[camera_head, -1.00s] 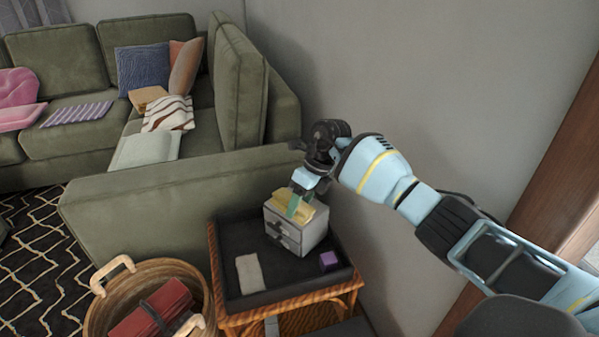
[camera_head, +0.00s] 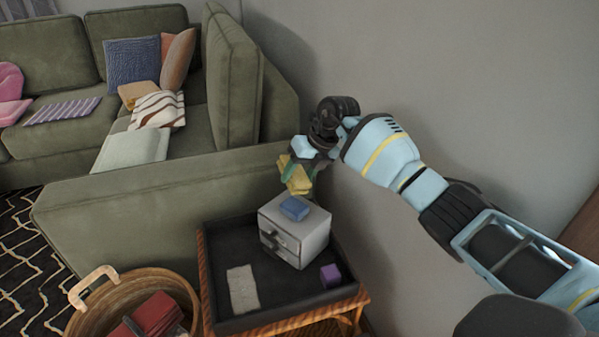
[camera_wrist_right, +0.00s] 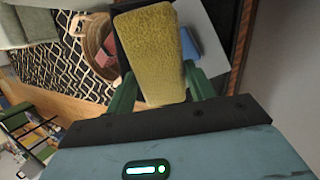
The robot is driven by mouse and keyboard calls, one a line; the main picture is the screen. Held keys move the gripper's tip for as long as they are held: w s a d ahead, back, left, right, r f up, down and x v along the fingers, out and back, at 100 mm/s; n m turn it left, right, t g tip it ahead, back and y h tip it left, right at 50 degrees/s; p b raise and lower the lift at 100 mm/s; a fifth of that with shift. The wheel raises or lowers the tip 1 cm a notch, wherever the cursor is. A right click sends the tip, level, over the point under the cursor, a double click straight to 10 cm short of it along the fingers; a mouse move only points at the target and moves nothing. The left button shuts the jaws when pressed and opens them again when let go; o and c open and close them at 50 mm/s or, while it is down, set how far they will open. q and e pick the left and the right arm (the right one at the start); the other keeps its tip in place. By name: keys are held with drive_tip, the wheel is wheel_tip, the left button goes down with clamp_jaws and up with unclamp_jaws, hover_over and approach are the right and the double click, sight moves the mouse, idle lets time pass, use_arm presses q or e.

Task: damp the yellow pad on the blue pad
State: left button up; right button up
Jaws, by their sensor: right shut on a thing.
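My right gripper (camera_head: 296,178) is shut on the yellow pad (camera_head: 299,183) and holds it in the air above the small grey drawer box. The yellow pad (camera_wrist_right: 152,52) fills the middle of the right wrist view, between the green fingers. The blue pad (camera_head: 294,208) lies flat on top of the drawer box; part of it shows in the right wrist view (camera_wrist_right: 189,44), right of the yellow pad. The two pads are apart. My left gripper is not in view.
The grey drawer box (camera_head: 307,240) stands in a dark tray (camera_head: 218,262) on a wooden side table. A purple cube (camera_head: 331,275) and a light cloth (camera_head: 243,289) lie in the tray. A wicker basket (camera_head: 185,290) stands left; the green sofa (camera_head: 150,205) is behind.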

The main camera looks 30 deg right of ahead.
wheel_tip(320, 180, down, 4)
drive_tip(key=b, duration=0.2)
drive_tip(key=shift+f+b, duration=0.1)
drive_tip(key=shift+b, duration=0.3)
drive_tip(key=shift+f+b, duration=0.5)
drive_tip(key=shift+f, duration=0.3)
drive_tip(key=shift+f, duration=0.4)
drive_tip(key=shift+f+b, duration=0.2)
drive_tip(key=shift+b, duration=0.1)
idle(0.4)
drive_tip(key=shift+f, duration=0.2)
idle(0.4)
drive_tip(key=shift+r, duration=0.1)
